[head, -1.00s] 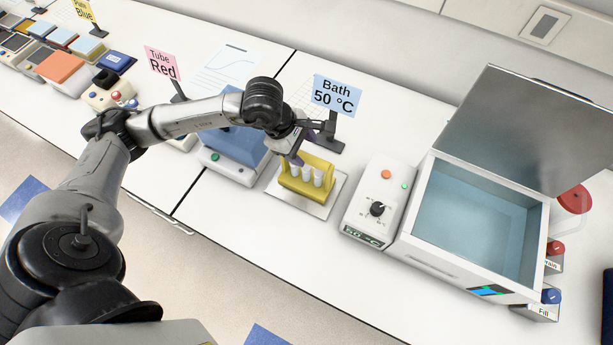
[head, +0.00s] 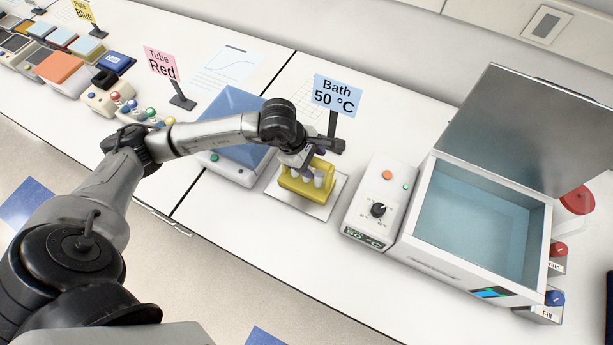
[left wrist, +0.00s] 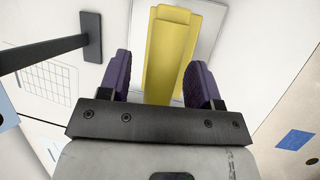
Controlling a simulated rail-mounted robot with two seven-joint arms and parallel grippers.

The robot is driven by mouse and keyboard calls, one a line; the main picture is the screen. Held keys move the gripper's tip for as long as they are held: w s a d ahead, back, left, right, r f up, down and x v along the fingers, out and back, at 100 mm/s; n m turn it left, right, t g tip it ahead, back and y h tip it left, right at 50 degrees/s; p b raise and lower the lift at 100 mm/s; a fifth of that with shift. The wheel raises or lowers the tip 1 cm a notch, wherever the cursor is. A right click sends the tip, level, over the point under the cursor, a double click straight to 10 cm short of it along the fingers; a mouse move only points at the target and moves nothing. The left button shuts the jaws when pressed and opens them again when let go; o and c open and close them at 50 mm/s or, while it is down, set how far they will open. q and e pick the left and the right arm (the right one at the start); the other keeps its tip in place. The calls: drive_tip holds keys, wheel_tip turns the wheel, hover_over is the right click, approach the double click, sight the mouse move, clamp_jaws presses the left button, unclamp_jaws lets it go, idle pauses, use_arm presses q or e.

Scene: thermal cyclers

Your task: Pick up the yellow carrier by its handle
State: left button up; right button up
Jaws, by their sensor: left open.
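The yellow carrier (head: 304,190) stands upright on a pale square plate (head: 320,209) on the bench, with white tubes in its front side. In the left wrist view the yellow carrier (left wrist: 170,52) lies between and beyond the two purple fingers. My left gripper (head: 314,165) is right over the carrier, with its fingers at the handle's level. It is open, and in the wrist view the left gripper (left wrist: 159,80) has its fingers on either side of the yellow handle, with gaps showing. The fingers hide part of the carrier in the head view. My right gripper is not in view.
A water bath (head: 470,220) with its lid raised stands to the right, beside a control box (head: 380,200). A blue-lidded device (head: 235,125) is to the left. The "Bath 50 °C" sign (head: 336,95) stands just behind my gripper. Bench is clear in front of the plate.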

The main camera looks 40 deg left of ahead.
use_arm(q)
drive_tip(key=shift+f+b, duration=0.25)
drive_tip(key=shift+b, duration=0.15)
idle(0.3)
drive_tip(key=shift+c, duration=0.4)
clamp_jaws()
idle(0.3)
